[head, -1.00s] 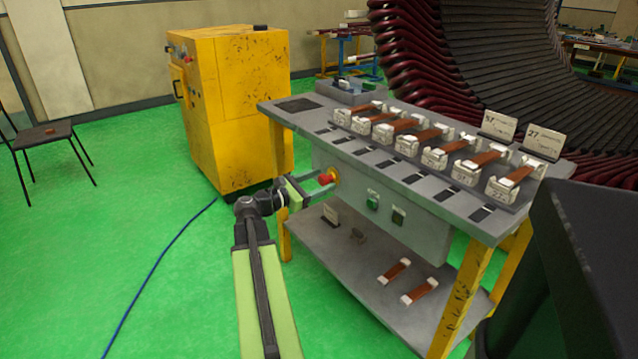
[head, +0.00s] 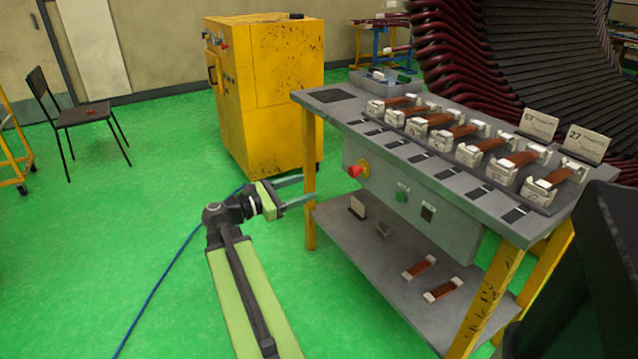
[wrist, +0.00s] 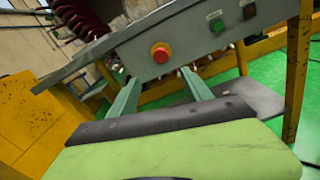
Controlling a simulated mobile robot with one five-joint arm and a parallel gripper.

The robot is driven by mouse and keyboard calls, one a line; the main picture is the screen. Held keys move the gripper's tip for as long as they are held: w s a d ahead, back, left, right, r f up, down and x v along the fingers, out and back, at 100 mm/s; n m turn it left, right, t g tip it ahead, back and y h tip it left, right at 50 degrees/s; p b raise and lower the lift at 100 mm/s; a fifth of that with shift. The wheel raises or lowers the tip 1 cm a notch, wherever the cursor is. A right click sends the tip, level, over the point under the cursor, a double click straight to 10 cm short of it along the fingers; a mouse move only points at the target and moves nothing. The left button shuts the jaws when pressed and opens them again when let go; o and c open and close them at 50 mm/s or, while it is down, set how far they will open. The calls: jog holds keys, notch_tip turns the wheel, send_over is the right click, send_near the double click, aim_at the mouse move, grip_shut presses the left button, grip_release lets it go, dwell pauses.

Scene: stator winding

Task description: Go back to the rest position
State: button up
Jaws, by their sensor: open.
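My gripper (head: 301,190) is open and empty in the head view. It is held out over the green floor, left of the workbench (head: 330,97), with its fingers pointing right toward the bench's yellow front leg. In the wrist view its two green fingers (wrist: 163,92) are spread apart with nothing between them. The red emergency button (head: 355,171) on the bench's front panel is beyond the fingertips; it also shows in the wrist view (wrist: 160,54). The fingers appear clear of the button.
Several white holders with copper-coloured bars (head: 467,131) stand on the bench top. Two more bars (head: 418,267) lie on its lower shelf. A yellow cabinet (head: 265,100) stands behind my gripper. A chair (head: 85,112) is at the left. A blue cable (head: 160,285) crosses the otherwise open floor.

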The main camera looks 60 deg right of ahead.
jog(key=shift+w+a, duration=0.2)
jog(key=shift+a, duration=0.15)
jog(key=w+a+n+t+h, duration=0.1)
jog(key=w+a+n+t, duration=0.15)
jog(key=w+a, duration=0.5)
jog(key=w+a+f+t+y, duration=0.3)
jog(key=w+a+f+t, duration=0.3)
jog(key=w+a+f, duration=0.65)
jog(key=a+f+m+y, duration=0.3)
jog(key=a+f+y, duration=0.1)
jog(key=a, duration=0.7)
jog(key=w+a+f+m+t+y, duration=0.1)
jog(key=a+f+m+y, duration=0.35)
jog(key=a, duration=0.55)
jog(key=a+f+m+y, duration=0.2)
jog(key=a+f+y, duration=0.15)
jog(key=a, duration=0.75)
notch_tip(320, 180, up, 33)
jog(key=m+y+p, duration=0.1)
jog(key=m+p, duration=0.1)
jog(key=p, duration=3)
jog(key=shift+a+r+p, duration=0.15)
jog(key=shift+p, duration=0.15)
